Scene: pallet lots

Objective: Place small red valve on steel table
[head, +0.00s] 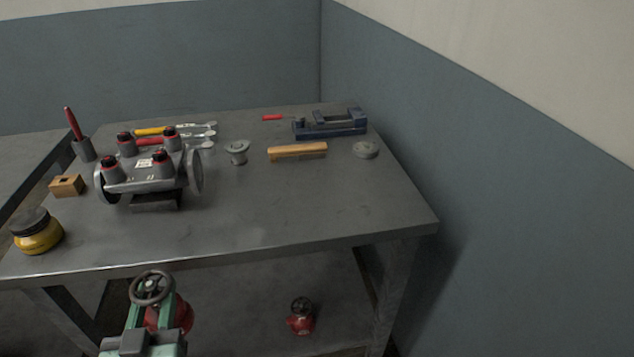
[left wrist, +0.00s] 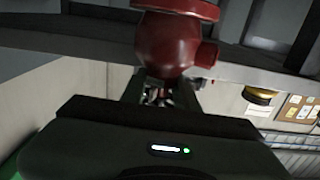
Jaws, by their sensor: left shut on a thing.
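My left gripper (head: 152,312) is shut on a red valve with a dark handwheel (head: 152,287). It holds the valve in front of the steel table's (head: 300,210) near edge, at the lower left of the head view. The gripper hides part of the valve's red body. In the left wrist view the red valve body (left wrist: 172,42) sits between the fingertips, with the table's underside behind it. A second red valve (head: 301,322) stands upright on the shelf below the tabletop. My right gripper is not in view.
A large grey valve assembly (head: 150,172), a yellow jar (head: 37,236) and a small wooden block (head: 67,186) stand at the table's left. A grey spool (head: 237,153), wooden-handled brush (head: 298,151) and blue vise (head: 330,126) lie farther back. The front middle and right are clear.

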